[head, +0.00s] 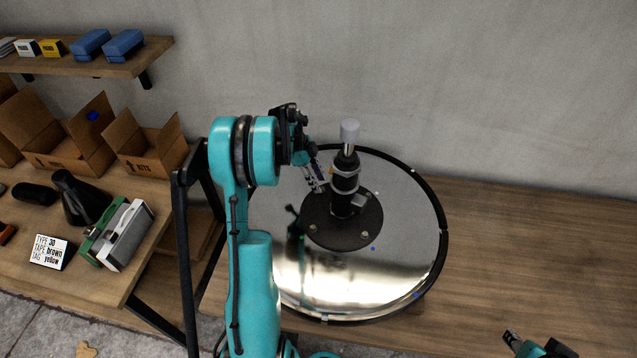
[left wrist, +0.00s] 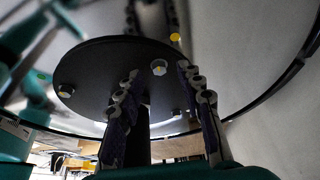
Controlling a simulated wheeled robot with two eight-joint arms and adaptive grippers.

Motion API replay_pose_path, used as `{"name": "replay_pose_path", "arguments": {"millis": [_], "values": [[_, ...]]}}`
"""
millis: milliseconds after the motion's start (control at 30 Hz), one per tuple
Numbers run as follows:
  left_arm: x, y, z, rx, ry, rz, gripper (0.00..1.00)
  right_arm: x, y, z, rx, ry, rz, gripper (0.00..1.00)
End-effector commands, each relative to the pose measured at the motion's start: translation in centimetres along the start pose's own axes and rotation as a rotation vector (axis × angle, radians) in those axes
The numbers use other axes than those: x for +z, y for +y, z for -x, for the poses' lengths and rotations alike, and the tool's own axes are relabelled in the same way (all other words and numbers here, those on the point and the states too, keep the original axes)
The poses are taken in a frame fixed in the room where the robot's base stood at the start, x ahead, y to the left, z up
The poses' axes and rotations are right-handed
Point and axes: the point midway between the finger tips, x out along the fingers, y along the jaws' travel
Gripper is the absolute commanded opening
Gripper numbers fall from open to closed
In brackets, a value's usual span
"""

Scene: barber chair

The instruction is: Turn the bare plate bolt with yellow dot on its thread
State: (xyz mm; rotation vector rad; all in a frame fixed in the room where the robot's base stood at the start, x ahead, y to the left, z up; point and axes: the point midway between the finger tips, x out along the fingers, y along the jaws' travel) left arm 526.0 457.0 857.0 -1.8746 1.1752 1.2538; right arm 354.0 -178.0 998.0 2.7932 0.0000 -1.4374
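The black round plate (head: 325,232) sits on a mirror-like disc (head: 290,275), with a dark column (head: 344,178) rising from it. Pale bolt heads show on the plate, one at its front left (head: 312,228). My left gripper (head: 317,183) is beside the column, above the plate's far left part. In the left wrist view its two fingers (left wrist: 158,72) are spread apart, with a bolt with a yellowish centre (left wrist: 159,67) showing between their tips; contact cannot be told. Another bolt (left wrist: 65,90) shows at the plate's rim. My right gripper (head: 511,337) is partly in view at lower right.
A wooden table (head: 530,260) is clear to the right of the disc. At left a bench holds cardboard boxes (head: 150,150), a black dryer-like object (head: 78,198) and a card (head: 50,252) reading brown tape, yellow tag. A shelf (head: 60,67) hangs above it.

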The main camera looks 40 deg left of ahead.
Motion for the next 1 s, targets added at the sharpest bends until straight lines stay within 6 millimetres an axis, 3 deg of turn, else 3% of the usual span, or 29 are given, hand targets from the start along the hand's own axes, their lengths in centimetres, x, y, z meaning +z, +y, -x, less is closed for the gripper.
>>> {"name": "replay_pose_path", "arguments": {"millis": [300,500,1000], "values": [[0.0,0.0,6.9,0.0,0.0,0.001,0.37,0.0,0.0,0.0,0.0,0.0,0.0,0.37],[0.1,0.0,9.8,0.001,0.0,0.0,0.37,0.0,0.0,0.0,0.0,0.0,0.0,0.37],[0.0,0.0,10.6,0.001,0.0,-0.001,0.37,0.0,0.0,0.0,0.0,0.0,0.0,0.37]]}}
